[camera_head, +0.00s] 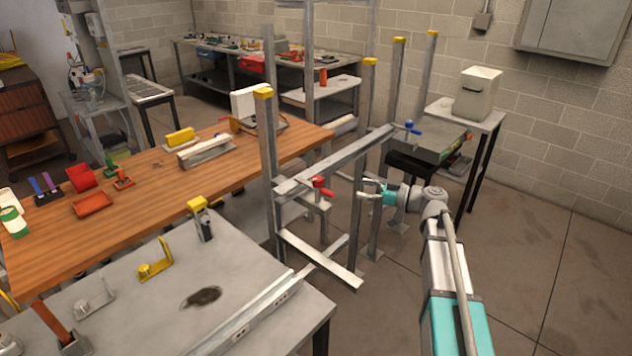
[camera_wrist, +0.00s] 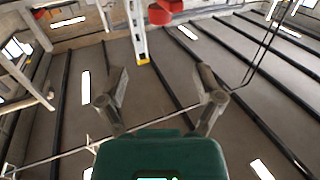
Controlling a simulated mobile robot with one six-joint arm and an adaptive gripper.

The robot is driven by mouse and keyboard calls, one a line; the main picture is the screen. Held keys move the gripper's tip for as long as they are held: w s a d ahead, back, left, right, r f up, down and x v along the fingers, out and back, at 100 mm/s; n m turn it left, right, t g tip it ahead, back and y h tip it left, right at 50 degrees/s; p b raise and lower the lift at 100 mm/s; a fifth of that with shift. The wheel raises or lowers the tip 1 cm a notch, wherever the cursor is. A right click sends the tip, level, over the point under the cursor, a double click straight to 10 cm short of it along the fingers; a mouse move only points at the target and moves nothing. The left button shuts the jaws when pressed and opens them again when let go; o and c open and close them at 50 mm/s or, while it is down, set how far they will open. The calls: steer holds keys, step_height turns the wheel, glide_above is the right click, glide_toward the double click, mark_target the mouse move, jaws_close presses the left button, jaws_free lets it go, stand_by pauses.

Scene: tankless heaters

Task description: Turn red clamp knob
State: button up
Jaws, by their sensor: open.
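The red clamp knob (camera_head: 322,186) sits on a grey metal rack of posts and rails, at the left end of a crossbar in the head view. A red part, likely the same knob, shows at the top edge of the wrist view (camera_wrist: 166,8), partly cut off. My gripper (camera_head: 364,188) is to the right of the red knob in the head view, its jaws pointing left, open and apart from it. In the wrist view, my gripper (camera_wrist: 162,85) has its two fingers spread with nothing between them.
A blue knob (camera_head: 411,127) sits on the rack's far right part. Upright metal posts with yellow caps (camera_head: 370,61) stand around the rack. A wooden bench (camera_head: 130,215) and a grey table (camera_head: 150,310) lie to the left. The floor (camera_head: 540,250) at right is clear.

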mark_target(318, 177)
steer(key=shift+w+a, duration=0.1)
stand_by(0.4)
steer(key=shift+x, duration=6.75)
steer(key=c, duration=1)
steer(key=shift+a, duration=0.2)
steer(key=shift+c, duration=0.9)
steer(key=shift+d, duration=0.15)
steer(key=shift+w+n+g, duration=0.1)
steer(key=shift+n+g, duration=0.2)
steer(key=shift+g, duration=0.1)
